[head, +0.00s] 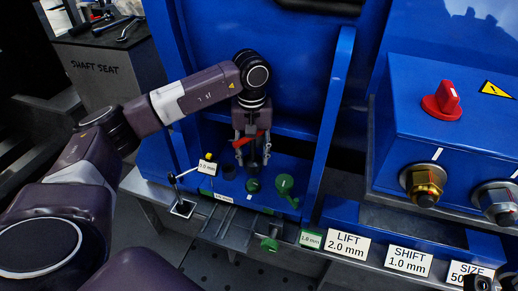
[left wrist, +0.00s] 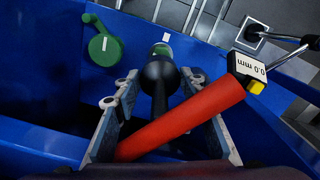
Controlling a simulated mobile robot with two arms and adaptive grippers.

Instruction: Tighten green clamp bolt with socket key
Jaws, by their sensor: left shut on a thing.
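My left gripper (head: 250,140) is shut on the socket key, over the blue base. The key has a red handle (left wrist: 190,120), lying slantwise between the fingers, and a black socket (left wrist: 158,75) pointing down to the base. The green clamp bolt (head: 254,185) is right below the socket; its pale-marked green top also shows in the left wrist view (left wrist: 162,50). The socket covers part of it, and I cannot tell whether they touch. Dark parts cut off at the lower right of the head view may be my right gripper (head: 480,283); its state is unclear.
A green lever (head: 287,188) stands just right of the bolt. A dial gauge reading 0.0 mm (head: 207,167) stands left of it on a stand. Blue upright plates flank the spot. A blue box with a red knob (head: 442,101) is at the right, above labels such as LIFT (head: 347,245).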

